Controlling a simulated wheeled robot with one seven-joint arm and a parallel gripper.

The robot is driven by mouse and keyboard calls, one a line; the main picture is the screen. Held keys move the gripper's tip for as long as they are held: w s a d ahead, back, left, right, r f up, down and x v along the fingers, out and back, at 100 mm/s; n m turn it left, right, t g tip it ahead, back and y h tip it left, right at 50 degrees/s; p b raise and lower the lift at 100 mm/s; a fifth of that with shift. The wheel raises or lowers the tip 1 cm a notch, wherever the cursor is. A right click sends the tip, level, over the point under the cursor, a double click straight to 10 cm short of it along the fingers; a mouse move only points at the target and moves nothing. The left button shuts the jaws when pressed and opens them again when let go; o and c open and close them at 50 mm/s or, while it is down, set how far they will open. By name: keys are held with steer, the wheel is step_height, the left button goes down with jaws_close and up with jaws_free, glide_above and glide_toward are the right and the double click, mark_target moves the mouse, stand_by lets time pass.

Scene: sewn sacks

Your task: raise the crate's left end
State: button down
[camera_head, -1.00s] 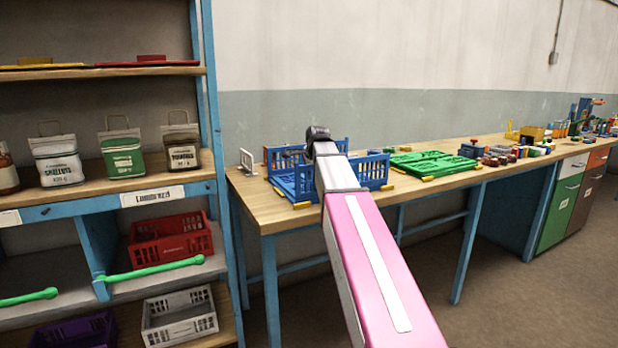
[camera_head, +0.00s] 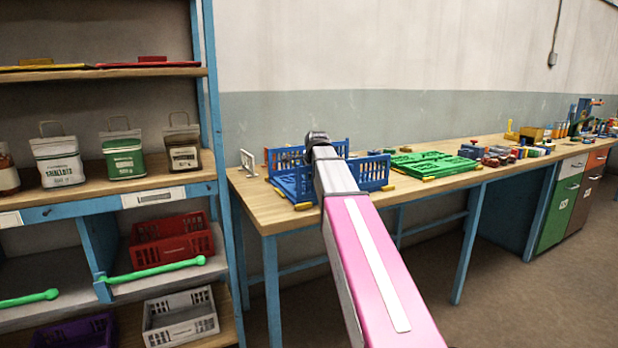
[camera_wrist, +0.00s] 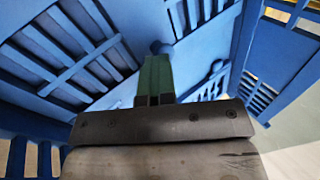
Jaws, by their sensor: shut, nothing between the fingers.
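The blue crate (camera_head: 374,171) stands on the wooden workbench, with slatted walls upright at its back and right. A flat blue panel (camera_head: 297,184) lies low at its left side. My gripper (camera_wrist: 158,62) is shut and empty, with green fingers pointing into the crate. I cannot tell whether the fingers touch a panel. In the head view my arm covers the middle of the crate and hides the fingertips.
Green folded panels (camera_head: 432,164) lie to the right of the crate on the workbench (camera_head: 262,212). A small white rack (camera_head: 248,162) stands to its left. Shelves with sacks (camera_head: 124,158) and a red crate (camera_head: 172,240) stand at the left. Yellow pieces sit around the blue crate.

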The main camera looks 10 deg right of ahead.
steer(key=shift+w+a+f, duration=0.15)
steer(key=shift+a+f, duration=0.05)
steer(key=shift+f, duration=0.1)
steer(key=shift+w+r, duration=0.1)
steer(key=shift+w, duration=0.2)
stand_by(0.6)
steer(key=c, duration=1.5)
jaws_free()
steer(key=shift+o, duration=1)
steer(key=shift+s+d, duration=0.35)
steer(key=shift+s+r, duration=0.2)
steer(key=shift+r, duration=0.25)
steer(key=shift+s+v, duration=0.2)
steer(key=shift+v, duration=5.45)
